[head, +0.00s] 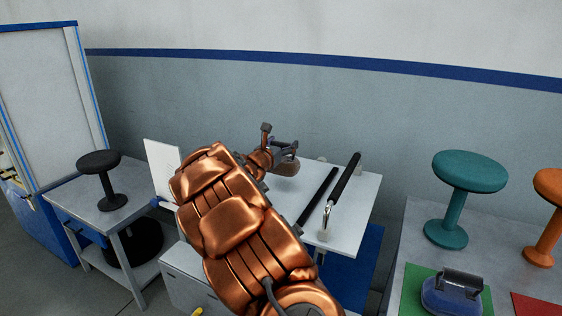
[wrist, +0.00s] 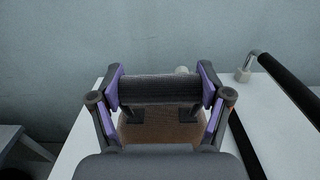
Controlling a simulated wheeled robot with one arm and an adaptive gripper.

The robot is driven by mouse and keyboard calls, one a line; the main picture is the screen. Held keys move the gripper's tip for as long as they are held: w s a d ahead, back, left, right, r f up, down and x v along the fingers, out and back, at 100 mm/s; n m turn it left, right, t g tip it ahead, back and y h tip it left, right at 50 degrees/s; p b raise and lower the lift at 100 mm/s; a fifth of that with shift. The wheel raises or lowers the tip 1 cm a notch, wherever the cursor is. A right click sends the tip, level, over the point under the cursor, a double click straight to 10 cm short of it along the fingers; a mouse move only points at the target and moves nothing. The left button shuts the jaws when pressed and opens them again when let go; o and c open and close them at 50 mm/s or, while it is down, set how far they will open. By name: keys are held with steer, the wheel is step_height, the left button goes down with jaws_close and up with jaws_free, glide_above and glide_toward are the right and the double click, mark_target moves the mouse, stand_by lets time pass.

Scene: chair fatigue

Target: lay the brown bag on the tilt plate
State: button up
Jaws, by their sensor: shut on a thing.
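My gripper (head: 284,148) is shut on the dark ribbed top strip of the brown bag (head: 287,166). In the wrist view the strip lies between the purple finger pads of my gripper (wrist: 160,90), with the brown body of the bag (wrist: 160,131) below it. The bag is over the back of a white flat top (head: 348,214), which may be the tilt plate; I cannot tell if it touches it. My copper arm hides the left part of this top. The white top also shows in the wrist view (wrist: 84,135).
A black bar (head: 318,196) and a black-handled metal rod (head: 344,184) are on the right of the white top. A white panel (head: 162,168) stands left of my arm. A black stool (head: 101,180) is on the left table; a teal stool (head: 466,190) stands right.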

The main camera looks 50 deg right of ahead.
steer(key=shift+f, duration=2.25)
steer(key=shift+f, duration=0.1)
steer(key=o, duration=1.8)
steer(key=shift+f, duration=0.1)
steer(key=shift+r, duration=0.2)
steer(key=shift+a+f, duration=0.1)
steer(key=shift+a, duration=0.3)
steer(key=b+v, duration=0.1)
steer(key=v, duration=1)
steer(key=shift+s+a, duration=0.1)
steer(key=shift+s, duration=0.05)
